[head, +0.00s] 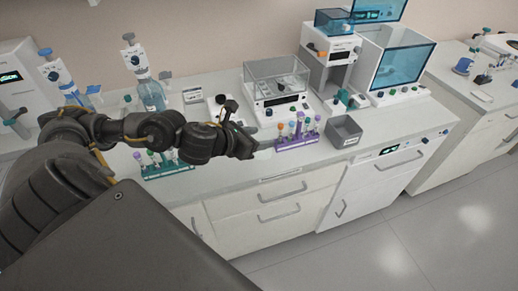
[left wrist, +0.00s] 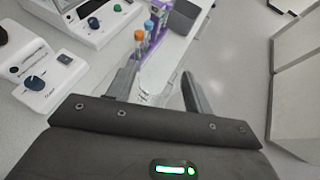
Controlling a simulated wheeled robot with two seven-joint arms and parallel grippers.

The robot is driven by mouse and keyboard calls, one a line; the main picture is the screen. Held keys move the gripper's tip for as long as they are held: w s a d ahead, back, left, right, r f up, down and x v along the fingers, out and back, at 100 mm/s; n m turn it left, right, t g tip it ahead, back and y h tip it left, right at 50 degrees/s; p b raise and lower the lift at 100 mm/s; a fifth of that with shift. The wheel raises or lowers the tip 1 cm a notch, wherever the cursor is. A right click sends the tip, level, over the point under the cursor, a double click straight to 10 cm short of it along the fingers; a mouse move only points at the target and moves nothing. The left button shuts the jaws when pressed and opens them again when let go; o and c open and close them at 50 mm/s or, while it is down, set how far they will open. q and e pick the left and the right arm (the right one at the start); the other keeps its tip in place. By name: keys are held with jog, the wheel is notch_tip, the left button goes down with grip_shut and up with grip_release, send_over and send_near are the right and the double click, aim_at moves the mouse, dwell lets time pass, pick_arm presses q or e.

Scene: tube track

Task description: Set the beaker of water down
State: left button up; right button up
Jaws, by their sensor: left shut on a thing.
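My left gripper (head: 248,143) is over the front part of the lab bench (head: 235,185), just left of the purple tube rack (head: 297,144). In the left wrist view the two fingers of my left gripper (left wrist: 160,86) stand apart on either side of a clear glass beaker (left wrist: 152,94), and are shut on it. The beaker is very faint there, with pale marks. I cannot tell the water level or whether its base touches the bench. In the head view the beaker is not clearly visible by the gripper. My right gripper is not in view.
The purple rack with coloured-cap tubes (left wrist: 156,22) is close ahead of the gripper. A balance with a clear cover (head: 277,88) stands behind it. A grey bin (head: 345,131) is to the right. A teal tube rack (head: 166,170) is to the left, near the bench's front edge.

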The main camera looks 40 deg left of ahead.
aim_at(259, 137)
pick_arm(q)
jog(key=w+a+f, duration=0.1)
jog(key=w+f, duration=0.1)
jog(key=w+a+f, duration=0.1)
jog(key=w+f, duration=0.1)
jog(key=w+a+f+p, duration=0.1)
jog(key=w+a+f, duration=0.1)
jog(key=shift+f, duration=2)
jog(key=shift+f, duration=0.15)
jog(key=o, duration=1.2)
